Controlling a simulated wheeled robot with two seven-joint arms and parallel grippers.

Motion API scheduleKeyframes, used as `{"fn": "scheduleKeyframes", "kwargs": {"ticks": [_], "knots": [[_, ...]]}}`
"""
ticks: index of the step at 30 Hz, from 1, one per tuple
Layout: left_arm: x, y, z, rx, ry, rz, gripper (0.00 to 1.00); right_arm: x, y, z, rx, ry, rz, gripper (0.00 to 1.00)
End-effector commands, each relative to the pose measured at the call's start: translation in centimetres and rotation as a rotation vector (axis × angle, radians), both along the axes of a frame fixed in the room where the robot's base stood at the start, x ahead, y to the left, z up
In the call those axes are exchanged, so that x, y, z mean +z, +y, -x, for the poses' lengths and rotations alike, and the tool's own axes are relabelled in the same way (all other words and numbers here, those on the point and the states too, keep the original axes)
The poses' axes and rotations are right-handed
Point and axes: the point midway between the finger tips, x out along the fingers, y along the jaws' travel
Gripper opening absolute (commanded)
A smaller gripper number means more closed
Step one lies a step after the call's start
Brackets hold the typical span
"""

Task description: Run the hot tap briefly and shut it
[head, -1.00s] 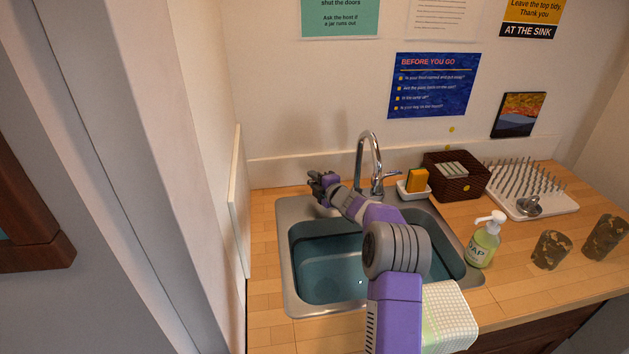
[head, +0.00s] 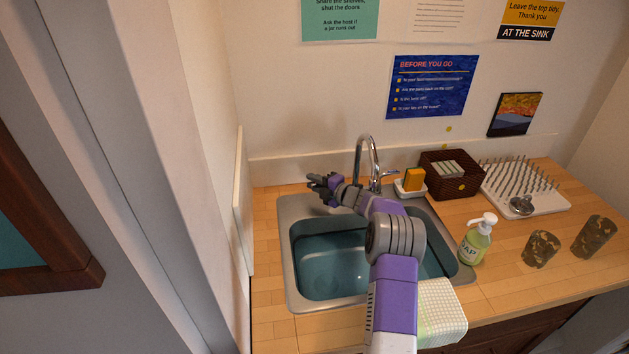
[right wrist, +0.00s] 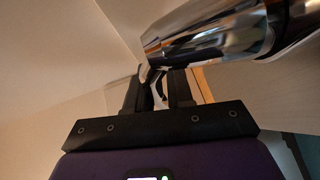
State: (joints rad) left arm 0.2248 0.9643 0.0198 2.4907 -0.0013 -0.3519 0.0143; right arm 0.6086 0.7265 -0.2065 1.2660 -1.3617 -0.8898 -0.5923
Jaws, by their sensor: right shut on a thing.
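The chrome tap (head: 368,150) stands at the back rim of the steel sink (head: 291,270), its curved spout upright. A lever (head: 391,173) shows on its right side. My right gripper (head: 318,184) is at the left of the tap, above the sink's back left rim. In the right wrist view its fingers (right wrist: 160,88) are shut on a thin piece, apparently the tap's left lever, mostly hidden between them. The chrome tap body (right wrist: 215,30) is close above them. No water stream shows, but my arm covers the space below the spout. My left gripper is out of view.
A sponge holder (head: 412,184), brown basket (head: 452,174) and drying rack (head: 525,190) stand right of the tap. A soap bottle (head: 476,240) and two patterned cups (head: 541,248) are farther right. A checked cloth (head: 440,310) hangs at the front edge. A white panel (head: 243,200) stands close left.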

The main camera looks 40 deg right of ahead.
Motion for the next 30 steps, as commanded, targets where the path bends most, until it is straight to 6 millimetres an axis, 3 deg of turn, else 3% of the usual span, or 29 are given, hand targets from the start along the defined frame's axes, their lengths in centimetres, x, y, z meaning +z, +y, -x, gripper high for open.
{"fn": "scheduleKeyframes", "kwargs": {"ticks": [2,3,6,17,30], "knots": [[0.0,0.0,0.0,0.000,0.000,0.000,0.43,0.1,-0.1,0.0,-0.002,-0.003,0.001,0.00],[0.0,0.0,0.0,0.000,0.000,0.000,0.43,0.1,-0.1,0.0,-0.002,-0.003,0.001,0.26],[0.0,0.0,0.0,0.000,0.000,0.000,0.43,0.1,0.0,0.0,-0.002,-0.002,0.001,0.41],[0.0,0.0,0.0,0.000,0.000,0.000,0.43,0.1,-0.1,0.5,-0.003,0.000,0.001,0.42],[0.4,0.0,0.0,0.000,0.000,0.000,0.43,1.2,-1.2,6.6,-0.004,-0.001,0.001,0.42]]}}
